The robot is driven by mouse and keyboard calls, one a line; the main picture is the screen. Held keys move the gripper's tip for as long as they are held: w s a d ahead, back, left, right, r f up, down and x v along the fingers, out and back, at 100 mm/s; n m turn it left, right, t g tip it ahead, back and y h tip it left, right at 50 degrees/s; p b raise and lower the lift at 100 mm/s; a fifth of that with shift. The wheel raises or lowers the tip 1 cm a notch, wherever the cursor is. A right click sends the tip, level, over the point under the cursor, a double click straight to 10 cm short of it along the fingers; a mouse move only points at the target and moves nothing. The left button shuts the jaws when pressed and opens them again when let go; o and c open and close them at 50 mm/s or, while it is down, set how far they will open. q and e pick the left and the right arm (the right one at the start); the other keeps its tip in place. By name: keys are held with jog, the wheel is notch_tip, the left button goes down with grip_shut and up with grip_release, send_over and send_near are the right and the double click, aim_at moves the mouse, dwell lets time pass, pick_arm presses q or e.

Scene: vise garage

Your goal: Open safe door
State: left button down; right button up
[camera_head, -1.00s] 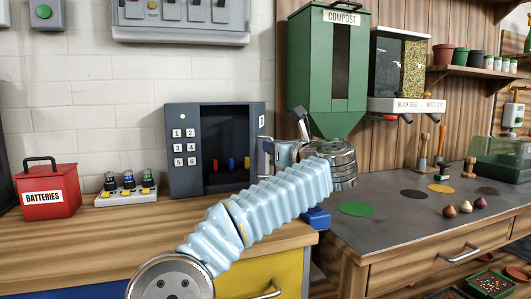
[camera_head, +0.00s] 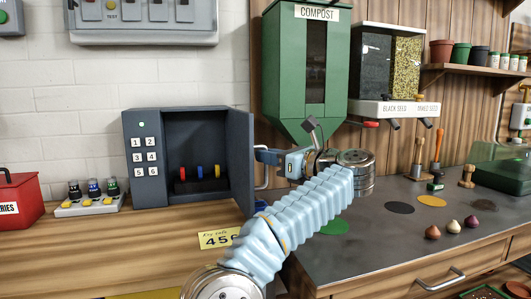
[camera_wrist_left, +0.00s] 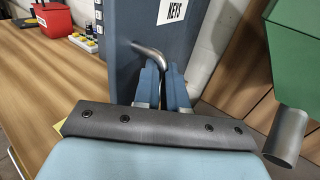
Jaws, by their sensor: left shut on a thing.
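The dark grey safe (camera_head: 150,190) stands on the wooden bench against the wall, with a numbered keypad (camera_head: 144,156) and a green light on its front. Its door (camera_head: 240,150) stands open, swung out on the right side. Red, blue and yellow items (camera_head: 200,172) show inside. My left gripper (camera_head: 267,157) is shut on the door's metal handle (camera_head: 262,178), on the door's outer side. In the left wrist view the fingers (camera_wrist_left: 163,75) close around the curved handle (camera_wrist_left: 150,52), below a KEYS label on the door (camera_wrist_left: 120,50). My right gripper is not in view.
A yellow note (camera_head: 220,239) lies on the bench before the safe. A button block (camera_head: 92,203) and a red batteries box (camera_head: 18,200) stand left. The green compost bin (camera_head: 307,75) is behind my left arm. A grey worktop (camera_head: 380,245) extends right.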

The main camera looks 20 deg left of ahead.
pick_arm(q)
jog(key=shift+a+r, duration=0.2)
jog(key=shift+r, duration=0.15)
jog(key=c, duration=1.2)
grip_release()
jog(key=shift+w+f, duration=0.15)
jog(key=shift+f, duration=0.05)
jog(key=shift+d, duration=0.1)
jog(key=v, duration=1.3)
jog(key=shift+d, duration=0.35)
